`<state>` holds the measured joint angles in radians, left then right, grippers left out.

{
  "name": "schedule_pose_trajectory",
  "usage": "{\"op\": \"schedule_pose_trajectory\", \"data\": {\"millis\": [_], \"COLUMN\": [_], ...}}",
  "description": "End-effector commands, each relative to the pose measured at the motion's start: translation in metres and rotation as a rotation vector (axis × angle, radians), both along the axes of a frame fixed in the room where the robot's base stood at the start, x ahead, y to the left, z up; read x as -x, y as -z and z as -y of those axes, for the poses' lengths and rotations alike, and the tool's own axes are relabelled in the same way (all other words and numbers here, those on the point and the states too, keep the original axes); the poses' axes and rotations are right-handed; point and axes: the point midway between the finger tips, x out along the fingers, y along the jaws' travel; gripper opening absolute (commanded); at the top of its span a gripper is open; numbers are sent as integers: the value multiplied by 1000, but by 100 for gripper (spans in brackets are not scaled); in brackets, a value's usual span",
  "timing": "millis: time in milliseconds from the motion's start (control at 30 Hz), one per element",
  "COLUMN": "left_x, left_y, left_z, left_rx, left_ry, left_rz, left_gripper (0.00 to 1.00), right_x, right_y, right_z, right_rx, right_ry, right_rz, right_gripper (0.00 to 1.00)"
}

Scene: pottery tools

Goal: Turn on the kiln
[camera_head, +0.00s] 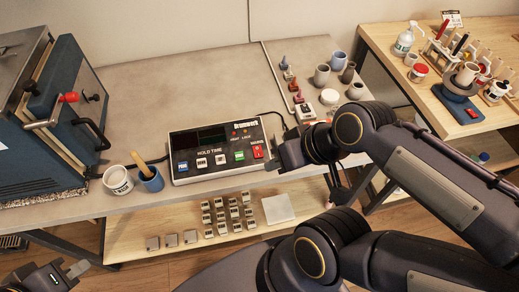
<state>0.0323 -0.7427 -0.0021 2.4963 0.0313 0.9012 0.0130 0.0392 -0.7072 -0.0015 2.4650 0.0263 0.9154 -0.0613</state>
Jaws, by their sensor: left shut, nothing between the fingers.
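The kiln (35,140), a blue and grey box with a red-knobbed latch, stands at the left end of the grey table. Its control box (212,147) sits on the table in the middle, with dark displays, white buttons, a green button (239,156) and a red switch (258,153). My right gripper (273,162) is at the box's right edge, just right of the red switch; I cannot tell whether it touches it or how its fingers stand. My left gripper (77,268) is shut and empty at the bottom left, in front of the table and away from the box.
A white cup (118,180) and a blue cup (152,179) with a wooden tool stand left of the box. Several small pots and stamps stand at the back right. A lower shelf (180,215) holds small blocks. A wooden table (385,40) is at right.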

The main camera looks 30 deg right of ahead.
Motion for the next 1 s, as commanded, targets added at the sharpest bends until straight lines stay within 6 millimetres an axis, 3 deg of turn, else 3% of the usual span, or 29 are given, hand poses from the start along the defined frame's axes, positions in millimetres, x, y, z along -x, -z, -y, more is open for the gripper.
{"op": "schedule_pose_trajectory", "data": {"millis": [33,133,400,600,767,1000], "left_x": [0,0,0,0,0,0], "left_y": [6,15,39,49,51,51], "left_z": [0,0,0,0,0,0], "left_rx": [0,0,0,0,0,0], "left_ry": [0,0,0,0,0,0], "left_rz": [0,0,0,0,0,0], "left_gripper": [0,0,0,0,0,0], "right_x": [-6,-22,-83,-115,-125,-126], "right_y": [2,3,16,30,35,34], "right_z": [4,13,46,63,68,68], "right_rx": [31,119,352,429,449,453], "right_ry": [-51,-214,-800,-1118,-1228,-1244], "right_rz": [-1,4,34,65,82,86], "right_gripper": [13,0,0,0,0,0]}}
